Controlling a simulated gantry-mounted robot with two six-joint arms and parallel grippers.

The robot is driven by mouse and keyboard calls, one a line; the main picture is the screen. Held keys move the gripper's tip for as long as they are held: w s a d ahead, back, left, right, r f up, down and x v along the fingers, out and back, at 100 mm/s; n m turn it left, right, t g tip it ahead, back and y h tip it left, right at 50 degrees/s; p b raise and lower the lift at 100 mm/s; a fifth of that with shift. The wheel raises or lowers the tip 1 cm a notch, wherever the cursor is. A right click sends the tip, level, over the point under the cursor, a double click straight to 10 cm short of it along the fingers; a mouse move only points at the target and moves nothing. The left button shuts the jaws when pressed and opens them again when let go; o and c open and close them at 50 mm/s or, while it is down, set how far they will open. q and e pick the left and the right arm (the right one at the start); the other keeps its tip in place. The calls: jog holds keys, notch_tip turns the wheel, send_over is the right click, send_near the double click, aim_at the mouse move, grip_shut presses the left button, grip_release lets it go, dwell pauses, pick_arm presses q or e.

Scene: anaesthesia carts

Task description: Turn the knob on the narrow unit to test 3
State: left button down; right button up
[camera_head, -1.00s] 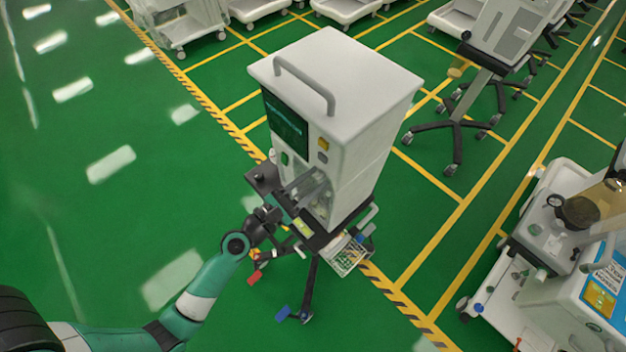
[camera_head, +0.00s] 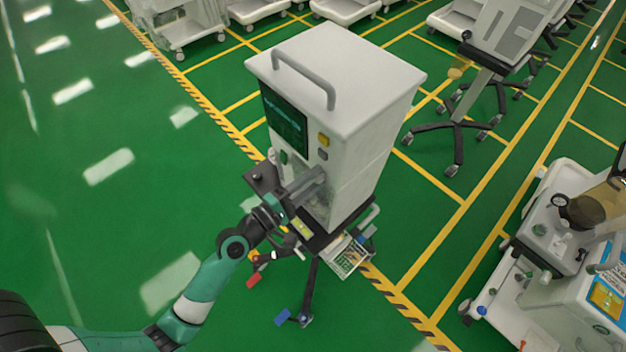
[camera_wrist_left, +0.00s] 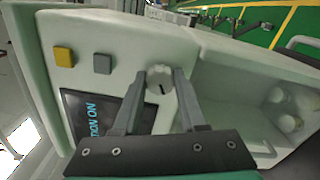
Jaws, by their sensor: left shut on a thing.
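The narrow unit (camera_head: 350,85) is a tall white box with a handle on top, standing on a wheeled stand. Its dark screen (camera_head: 284,119) faces my left arm. The knob (camera_wrist_left: 160,80) is a small pale round dial with a dark mark, on the front panel beside the screen in the left wrist view. My left gripper (camera_wrist_left: 158,88) is shut on the knob, one finger on each side of it. In the head view the left gripper (camera_head: 312,180) reaches the unit's front, and the knob is hidden there. No position labels are readable. My right gripper is not in view.
A yellow button (camera_wrist_left: 64,57) and a grey button (camera_wrist_left: 103,64) sit near the knob. A wire basket (camera_head: 350,256) hangs low on the stand. Another cart (camera_head: 545,240) stands at the right. Green floor is free at the left.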

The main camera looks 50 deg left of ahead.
pick_arm(q)
jog(key=m+b, duration=0.2)
jog(key=m, duration=0.4)
jog(key=shift+f+m, duration=0.15)
jog(key=shift+m, duration=0.15)
jog(key=m+b, duration=0.2)
jog(key=m, duration=0.3)
jog(key=shift+b, duration=0.4)
jog(key=shift+m, duration=0.4)
jog(key=shift+c, duration=2.3)
grip_release()
